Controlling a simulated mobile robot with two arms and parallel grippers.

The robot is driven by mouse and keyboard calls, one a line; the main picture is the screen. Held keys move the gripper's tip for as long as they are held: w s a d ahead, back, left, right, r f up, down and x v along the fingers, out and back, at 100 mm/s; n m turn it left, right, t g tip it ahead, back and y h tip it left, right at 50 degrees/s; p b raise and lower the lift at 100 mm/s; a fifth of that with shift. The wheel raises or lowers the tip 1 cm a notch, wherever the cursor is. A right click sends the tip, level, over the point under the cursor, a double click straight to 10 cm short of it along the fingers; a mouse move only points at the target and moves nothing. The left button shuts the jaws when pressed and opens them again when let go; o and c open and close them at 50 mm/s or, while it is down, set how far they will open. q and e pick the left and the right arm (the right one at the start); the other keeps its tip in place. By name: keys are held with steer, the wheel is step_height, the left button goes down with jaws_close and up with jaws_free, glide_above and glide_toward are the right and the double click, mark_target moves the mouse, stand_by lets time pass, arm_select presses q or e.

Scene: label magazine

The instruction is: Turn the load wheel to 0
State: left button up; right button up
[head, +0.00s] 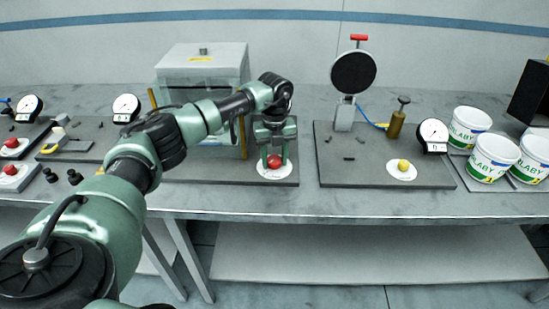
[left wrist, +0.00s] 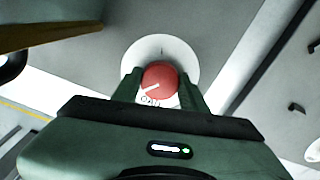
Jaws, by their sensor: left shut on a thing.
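The load wheel appears to be the red knob (head: 274,161) on a white round dial (head: 276,173), at the front of the station with the grey box. My left gripper (head: 273,150) reaches down over it from above. In the left wrist view the red knob (left wrist: 160,78) sits between the two fingers (left wrist: 160,92), which are shut on it. A white pointer line on the knob slants toward the lower left. The white dial (left wrist: 150,48) has a small tick at its top. Some lettering below the knob is partly hidden by the gripper. My right gripper is not in view.
A grey box (head: 202,60) with a clear front stands behind the knob. To the right, a board holds a yellow knob (head: 403,165), a black disc (head: 353,72) and a gauge (head: 433,135). White tubs (head: 492,157) stand far right. Red knobs (head: 10,142) are far left.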

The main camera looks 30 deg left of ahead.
mark_target(274, 159)
arm_select(q)
steer(key=shift+w+a+r, duration=0.1)
steer(key=shift+w+r, duration=0.05)
steer(key=shift+r, duration=0.05)
steer(key=o, duration=1.4)
steer(key=shift+f, duration=0.1)
step_height(274, 159, up, 8)
steer(key=shift+f+b, duration=0.1)
steer(key=shift+b, duration=0.85)
steer(key=shift+s+f, duration=0.1)
steer(key=shift+s, duration=0.1)
